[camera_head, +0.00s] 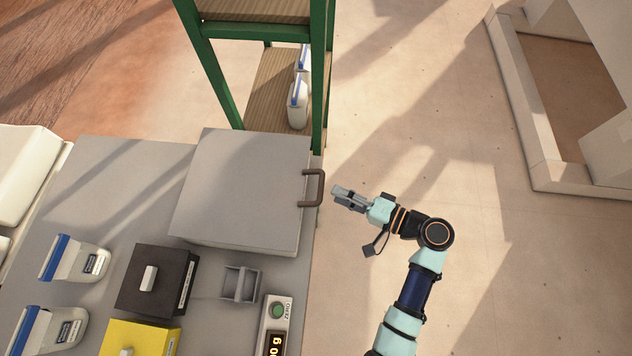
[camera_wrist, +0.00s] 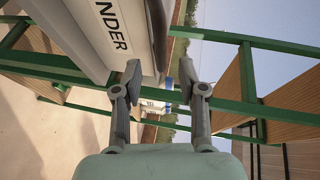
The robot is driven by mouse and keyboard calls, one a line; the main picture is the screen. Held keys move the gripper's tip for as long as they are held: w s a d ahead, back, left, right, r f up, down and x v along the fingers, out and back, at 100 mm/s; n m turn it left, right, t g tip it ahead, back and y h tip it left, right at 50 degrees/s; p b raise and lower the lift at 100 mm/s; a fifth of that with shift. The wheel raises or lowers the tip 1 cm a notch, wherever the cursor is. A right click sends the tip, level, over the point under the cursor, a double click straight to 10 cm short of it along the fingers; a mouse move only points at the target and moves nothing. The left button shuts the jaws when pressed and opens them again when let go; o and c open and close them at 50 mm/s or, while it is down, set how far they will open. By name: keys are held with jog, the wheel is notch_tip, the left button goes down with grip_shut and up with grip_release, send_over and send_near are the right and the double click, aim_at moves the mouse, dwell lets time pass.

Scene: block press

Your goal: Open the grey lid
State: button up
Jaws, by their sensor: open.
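The grey lid (camera_head: 245,180) is the broad flat top of a grey box on the table and looks closed. Its dark brown bar handle (camera_head: 321,188) sticks out from the right side, at the table's edge. My gripper (camera_head: 338,197) is open and empty, just right of the handle, with its fingers pointing left towards it. In the wrist view my gripper's (camera_wrist: 166,82) two fingers stand apart. The box's front (camera_wrist: 95,30), with the letters "NDER", and the handle (camera_wrist: 158,30) show beyond the fingers, towards the upper left. The handle does not look gripped.
A green-framed shelf (camera_head: 318,85) with white bottles (camera_head: 298,105) stands just behind the box. On the table are a black box (camera_head: 157,280), a yellow box (camera_head: 140,338), a grey holder (camera_head: 241,284), a scale (camera_head: 276,325) and white containers (camera_head: 75,258).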

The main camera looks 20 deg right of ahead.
aim_at(321, 186)
jog(key=x, duration=0.6)
jog(key=shift+w+a, duration=0.15)
jog(key=shift+w, duration=0.05)
jog(key=shift+c, duration=0.3)
grip_shut()
